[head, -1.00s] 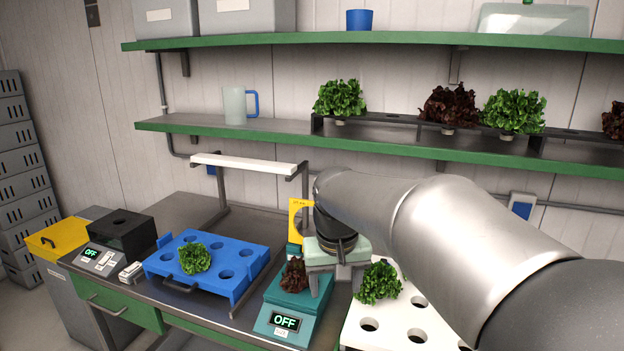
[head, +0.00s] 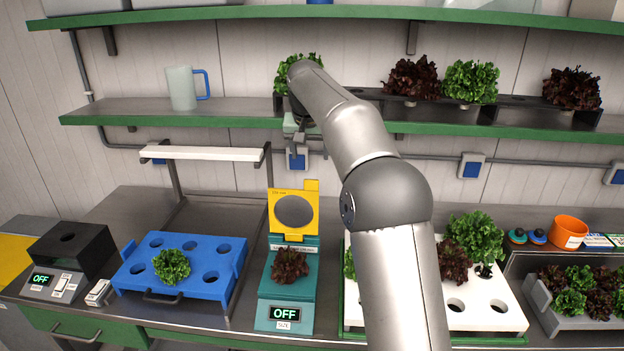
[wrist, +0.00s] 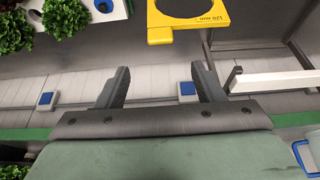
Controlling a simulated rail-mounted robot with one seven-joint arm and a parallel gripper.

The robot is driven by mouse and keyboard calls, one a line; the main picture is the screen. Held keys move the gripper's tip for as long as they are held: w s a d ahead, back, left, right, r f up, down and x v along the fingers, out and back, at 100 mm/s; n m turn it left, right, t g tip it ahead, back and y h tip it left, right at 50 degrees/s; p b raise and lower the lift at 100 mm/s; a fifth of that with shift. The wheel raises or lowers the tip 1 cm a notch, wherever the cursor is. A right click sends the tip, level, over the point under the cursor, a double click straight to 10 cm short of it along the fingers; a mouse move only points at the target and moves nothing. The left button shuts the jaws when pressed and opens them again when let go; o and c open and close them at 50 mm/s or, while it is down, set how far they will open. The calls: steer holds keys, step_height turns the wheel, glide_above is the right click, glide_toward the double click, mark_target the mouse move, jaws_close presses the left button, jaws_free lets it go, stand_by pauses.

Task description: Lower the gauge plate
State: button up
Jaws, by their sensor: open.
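The gauge plate (head: 309,196) is a yellow plate with a large round hole. It stands upright at the back of the teal sizing device (head: 301,303), whose display reads OFF. A dark red lettuce (head: 290,264) sits on the device in front of the plate. My gripper (head: 300,157) is above and behind the plate, in front of the wall below the green shelf, and touches nothing there. In the wrist view, its two fingers stand wide apart and empty (wrist: 160,78). The gauge plate (wrist: 155,35) shows beyond them at the top, apart from the fingers.
Left of the device is a blue tray (head: 135,272) with a green lettuce, and a scale (head: 47,285) reading OFF. Right of it is a white tray (head: 492,317) with lettuces, partly behind my arm. A lamp-like white bar (head: 205,154) stands behind the blue tray.

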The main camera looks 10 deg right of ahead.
mark_target(312, 180)
steer(key=p+x, duration=0.2)
steer(key=x, duration=1)
steer(key=shift+w+f, duration=0.15)
jaws_close()
